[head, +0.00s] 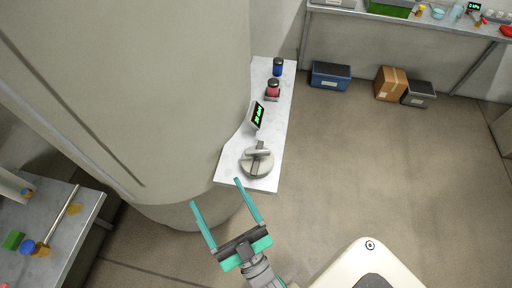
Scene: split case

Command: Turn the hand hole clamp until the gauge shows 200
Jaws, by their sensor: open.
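The hand hole clamp (257,162) is a round grey metal piece with a raised bar handle, near the front end of a narrow white shelf beside a large pale cylinder. The gauge (257,115) is a small box with green digits on a dark screen, behind the clamp on the same shelf; its reading is too small to make out surely. My gripper (217,195) has two long teal fingers spread wide apart with nothing between them. It is in front of and to the left of the clamp in the picture, apart from it.
A red jar (272,91) and a blue jar (278,67) stand farther back on the shelf (233,170). The large cylinder (150,100) closes off the left. A table (75,235) with tools is at lower left. Boxes (391,84) sit by the back bench. The floor to the right is clear.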

